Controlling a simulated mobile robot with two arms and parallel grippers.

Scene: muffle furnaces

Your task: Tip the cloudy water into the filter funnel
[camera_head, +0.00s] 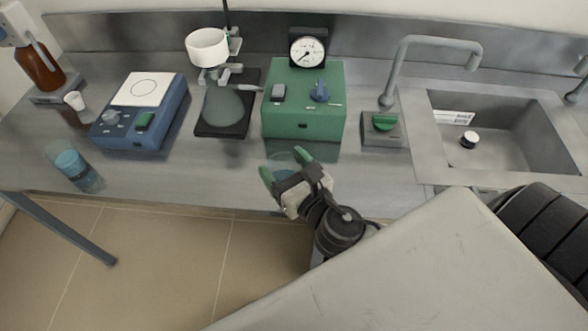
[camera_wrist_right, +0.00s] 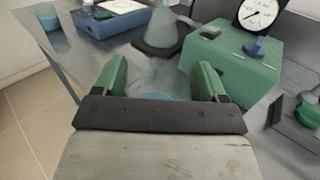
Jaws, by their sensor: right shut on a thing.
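My right gripper (camera_head: 284,164) is at the front edge of the bench, its green fingers shut on a clear glass vessel (camera_wrist_right: 158,95). The vessel is see-through and hard to make out; something pale blue shows in it, though I cannot tell how cloudy it is. The white filter funnel (camera_head: 208,47) stands at the back left, above a grey-green conical flask (camera_head: 222,108) on a dark stand base (camera_head: 220,131). The flask also shows ahead of my fingers in the right wrist view (camera_wrist_right: 165,32). The held vessel is apart from the funnel. My left gripper is not in view.
A green box (camera_head: 305,110) with a dial gauge (camera_head: 307,52) stands right of the flask. A tap (camera_head: 428,42) and sink (camera_head: 510,120) are at the right.

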